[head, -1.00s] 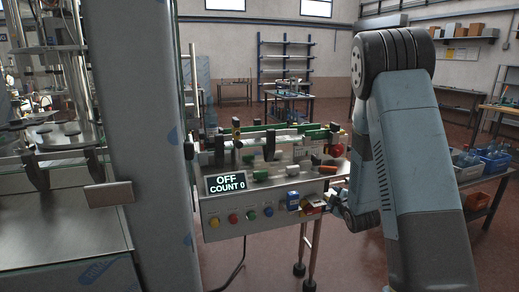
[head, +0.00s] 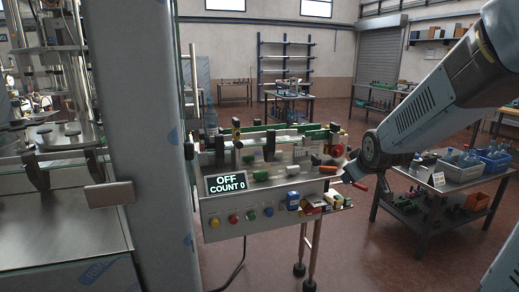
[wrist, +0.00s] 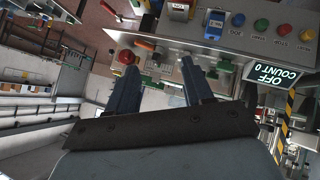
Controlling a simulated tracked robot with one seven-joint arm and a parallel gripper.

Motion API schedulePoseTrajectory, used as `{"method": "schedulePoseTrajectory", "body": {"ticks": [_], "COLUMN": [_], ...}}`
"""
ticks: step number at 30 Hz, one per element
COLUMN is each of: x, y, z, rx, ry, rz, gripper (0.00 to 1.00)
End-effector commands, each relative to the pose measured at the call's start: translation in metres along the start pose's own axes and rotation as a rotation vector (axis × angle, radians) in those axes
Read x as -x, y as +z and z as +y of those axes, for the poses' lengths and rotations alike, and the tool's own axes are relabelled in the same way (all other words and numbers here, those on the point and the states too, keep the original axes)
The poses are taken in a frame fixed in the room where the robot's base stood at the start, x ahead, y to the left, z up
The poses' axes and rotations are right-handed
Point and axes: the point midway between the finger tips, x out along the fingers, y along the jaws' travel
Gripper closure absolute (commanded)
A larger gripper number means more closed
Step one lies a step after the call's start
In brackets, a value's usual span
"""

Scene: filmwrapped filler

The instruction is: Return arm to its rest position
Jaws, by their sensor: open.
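My arm (head: 430,105) comes in from the upper right of the head view and slopes down left. Its lower joint is near the right end of the machine's control box. My gripper (wrist: 158,62) shows in the wrist view with two dark fingers spread apart and nothing between them. In the head view I cannot make the fingers out clearly. The control box (head: 277,220) has a display (head: 226,183) reading OFF, COUNT 0, and a row of coloured buttons. The wrist view shows this display (wrist: 270,76) upside down.
A tall steel column (head: 145,140) stands left of the control box. A red-handled lever (head: 360,187) juts from the box's right end. The floor in front is clear.

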Motion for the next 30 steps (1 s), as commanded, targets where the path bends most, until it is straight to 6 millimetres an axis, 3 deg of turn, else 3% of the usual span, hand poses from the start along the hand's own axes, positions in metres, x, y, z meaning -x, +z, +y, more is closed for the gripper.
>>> {"method": "schedulePoseTrajectory", "body": {"ticks": [1, 8, 18, 24, 30], "x": [0.017, 0.081, 0.175, 0.214, 0.226], "y": [0.001, 0.017, 0.055, 0.076, 0.085], "z": [-0.001, -0.017, -0.052, -0.069, -0.076], "rx": [-0.031, -0.178, -0.373, -0.451, -0.478], "ry": [-0.007, -0.055, -0.109, -0.126, -0.131], "rz": [-0.011, -0.104, -0.249, -0.317, -0.345], "gripper": [0.49, 0.49, 0.49, 0.49, 0.49]}}
